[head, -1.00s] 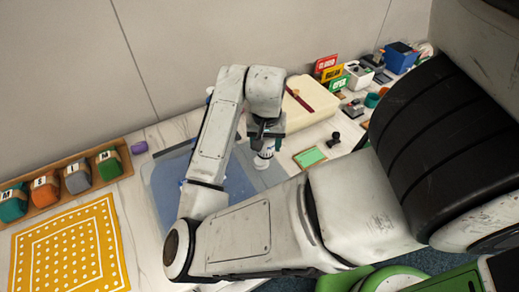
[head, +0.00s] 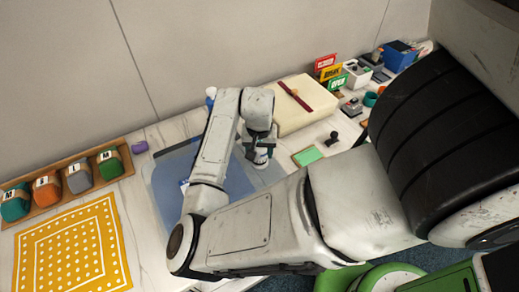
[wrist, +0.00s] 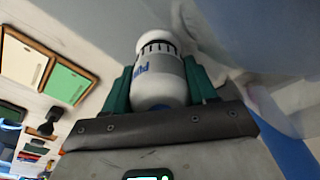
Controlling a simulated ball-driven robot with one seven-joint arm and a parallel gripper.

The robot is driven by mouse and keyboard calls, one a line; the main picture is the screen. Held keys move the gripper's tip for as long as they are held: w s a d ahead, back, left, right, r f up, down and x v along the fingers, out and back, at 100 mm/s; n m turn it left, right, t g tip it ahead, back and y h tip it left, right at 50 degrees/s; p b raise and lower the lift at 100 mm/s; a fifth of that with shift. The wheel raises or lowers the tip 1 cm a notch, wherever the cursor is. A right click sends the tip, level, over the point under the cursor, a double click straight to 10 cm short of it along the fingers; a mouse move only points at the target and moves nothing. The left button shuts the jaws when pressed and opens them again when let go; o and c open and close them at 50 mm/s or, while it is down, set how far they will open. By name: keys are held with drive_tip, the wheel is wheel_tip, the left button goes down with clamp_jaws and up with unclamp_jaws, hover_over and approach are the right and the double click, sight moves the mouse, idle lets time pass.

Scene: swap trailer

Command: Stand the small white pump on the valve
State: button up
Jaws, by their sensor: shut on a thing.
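My gripper (head: 258,146) is over the right part of the blue tray, below my wrist. It is shut on a white cylinder with blue lettering and a ring of dark marks, which looks like the small white pump (head: 261,162). In the wrist view the pump (wrist: 159,82) sits between the two green fingers (wrist: 160,68). Its lower end in the head view is close to the tray surface; I cannot tell whether it touches. I cannot make out the valve; my arm hides part of the tray.
The translucent blue tray (head: 165,180) lies on the marble top. A cream box (head: 305,98) stands behind, a green card (head: 308,156) right. Left are a yellow dotted mat (head: 70,240) and a wooden rack (head: 40,212) of coloured blocks. A white-and-blue item (head: 210,97) stands behind my arm.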

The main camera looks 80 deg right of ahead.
drive_tip(key=o, duration=1.2)
drive_tip(key=shift+o, duration=0.2)
drive_tip(key=r, duration=0.4)
drive_tip(key=a+r, duration=0.1)
drive_tip(key=r, duration=0.7)
drive_tip(key=shift+s+a+r, duration=0.1)
drive_tip(key=shift+a, duration=0.1)
